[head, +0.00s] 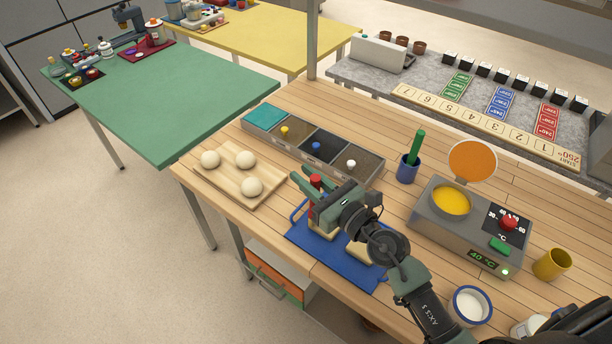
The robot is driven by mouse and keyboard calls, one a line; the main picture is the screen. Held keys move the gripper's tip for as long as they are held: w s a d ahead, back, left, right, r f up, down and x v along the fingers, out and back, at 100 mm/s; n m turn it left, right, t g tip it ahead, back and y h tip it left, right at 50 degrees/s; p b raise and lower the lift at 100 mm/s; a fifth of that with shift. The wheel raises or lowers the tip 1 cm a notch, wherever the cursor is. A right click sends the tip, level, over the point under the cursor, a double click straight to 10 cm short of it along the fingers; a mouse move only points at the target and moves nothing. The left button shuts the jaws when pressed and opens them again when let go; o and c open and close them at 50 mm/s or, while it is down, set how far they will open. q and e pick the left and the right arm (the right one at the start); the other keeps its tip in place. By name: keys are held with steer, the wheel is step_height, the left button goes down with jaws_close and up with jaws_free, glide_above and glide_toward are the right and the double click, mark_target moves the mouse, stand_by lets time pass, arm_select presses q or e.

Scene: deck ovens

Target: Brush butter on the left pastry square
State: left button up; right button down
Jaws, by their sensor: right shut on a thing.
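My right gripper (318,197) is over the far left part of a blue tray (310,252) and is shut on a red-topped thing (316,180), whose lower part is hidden. Pale pastry pieces show on the tray, one (322,233) just under the gripper and one (359,253) to its right; the gripper and arm cover much of both. Whether the held thing touches the left piece cannot be told. A green-handled tool (418,147), perhaps a brush, stands in a blue cup (407,170). Yellow liquid, likely butter (451,201), fills a round well in a grey warmer. My left gripper is out of view.
A wooden board (226,186) with three dough balls lies left of the tray. A compartment box (335,169) with coloured knobs stands behind it. The grey warmer (425,229), a yellow cup (552,264) and a white bowl (472,305) are on the right.

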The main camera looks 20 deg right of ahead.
steer(key=shift+s, duration=0.1)
steer(key=shift+d+v, duration=0.25)
steer(key=shift+v, duration=1.05)
steer(key=shift+d+b+v, duration=0.2)
steer(key=shift+b+v, duration=0.45)
steer(key=shift+v, duration=0.4)
steer(key=shift+d, duration=0.1)
steer(key=shift+w+d, duration=0.25)
steer(key=shift+w, duration=0.2)
steer(key=shift+w, duration=0.1)
